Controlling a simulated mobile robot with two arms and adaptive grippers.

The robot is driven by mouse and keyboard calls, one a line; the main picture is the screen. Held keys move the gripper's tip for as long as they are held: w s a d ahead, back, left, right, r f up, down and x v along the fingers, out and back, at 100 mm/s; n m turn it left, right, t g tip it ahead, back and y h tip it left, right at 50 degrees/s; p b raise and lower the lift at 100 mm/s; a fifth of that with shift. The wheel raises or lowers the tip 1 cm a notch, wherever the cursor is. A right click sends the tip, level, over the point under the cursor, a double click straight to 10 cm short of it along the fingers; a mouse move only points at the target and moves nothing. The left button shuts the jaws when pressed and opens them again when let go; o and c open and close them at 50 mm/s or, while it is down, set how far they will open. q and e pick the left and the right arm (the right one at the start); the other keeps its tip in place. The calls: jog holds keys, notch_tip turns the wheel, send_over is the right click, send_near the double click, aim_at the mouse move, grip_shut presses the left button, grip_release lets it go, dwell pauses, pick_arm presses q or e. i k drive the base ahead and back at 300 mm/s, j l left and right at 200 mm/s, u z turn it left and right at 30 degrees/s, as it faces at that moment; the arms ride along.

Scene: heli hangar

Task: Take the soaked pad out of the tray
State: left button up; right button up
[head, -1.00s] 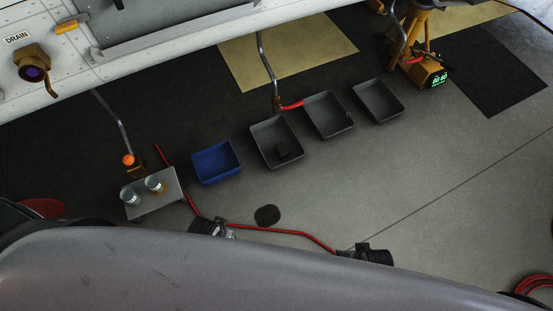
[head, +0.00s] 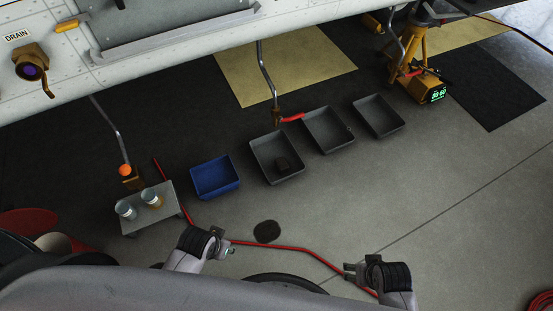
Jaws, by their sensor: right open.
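A small dark pad (head: 282,163) lies in a dark grey tray (head: 262,171), the left one of three grey trays on the floor. My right gripper (head: 349,271) is open and empty at lower right, nearer to me than the trays and well apart from the pad. My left gripper (head: 226,248) is at lower centre-left, below the blue bin and apart from it. It is small in view, and I cannot tell whether its jaws are open.
Two empty-looking grey trays (head: 309,125) (head: 362,106) and a blue bin (head: 196,188) flank the pad's tray. A metal stand (head: 135,225) holds two jars. A red hose (head: 285,248) crosses the floor by my grippers. A yellow jack (head: 413,75) stands at upper right. Aircraft skin (head: 150,75) overhangs the back.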

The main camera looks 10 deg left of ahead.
aim_at(282, 166)
jog(key=i+l, duration=0.75)
